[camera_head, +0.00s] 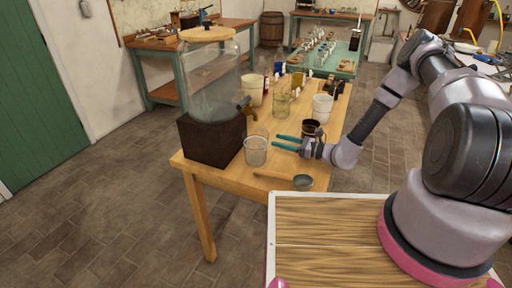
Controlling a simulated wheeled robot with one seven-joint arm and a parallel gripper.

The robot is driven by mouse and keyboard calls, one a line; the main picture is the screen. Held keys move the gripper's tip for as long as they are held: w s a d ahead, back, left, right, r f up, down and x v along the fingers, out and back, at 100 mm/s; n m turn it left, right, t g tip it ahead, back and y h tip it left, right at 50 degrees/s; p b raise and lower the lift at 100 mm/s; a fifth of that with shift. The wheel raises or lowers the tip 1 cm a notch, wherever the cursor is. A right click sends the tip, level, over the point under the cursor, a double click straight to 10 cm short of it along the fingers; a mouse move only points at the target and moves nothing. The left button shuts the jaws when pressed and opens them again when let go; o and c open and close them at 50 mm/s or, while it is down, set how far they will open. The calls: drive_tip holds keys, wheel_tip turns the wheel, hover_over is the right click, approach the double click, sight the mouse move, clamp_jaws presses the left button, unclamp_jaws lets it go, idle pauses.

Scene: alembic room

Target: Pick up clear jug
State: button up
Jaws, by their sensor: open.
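A clear glass vessel (281,105) with a greenish tint stands upright in the middle of the wooden table (210,174). A second clear vessel (256,151), with something pale inside, stands near the table's front edge beside the dark block. I cannot tell for certain which is the jug, as no handle is clear on either. My gripper (275,141) has teal fingers pointing left. It is open and appears empty, just right of the front vessel, with the greenish one behind it. Whether a fingertip touches the front vessel cannot be told.
A big glass dispenser (213,80) with a wooden lid and tap stands on a dark block (206,141) at left. A ladle (301,182) lies in front. A dark pot (312,129) and white canister (322,107) stand close to my gripper. More cups crowd the back.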

sight(264, 136)
drive_tip(key=shift+x, duration=3.45)
drive_tip(key=shift+w, duration=0.1)
clamp_jaws()
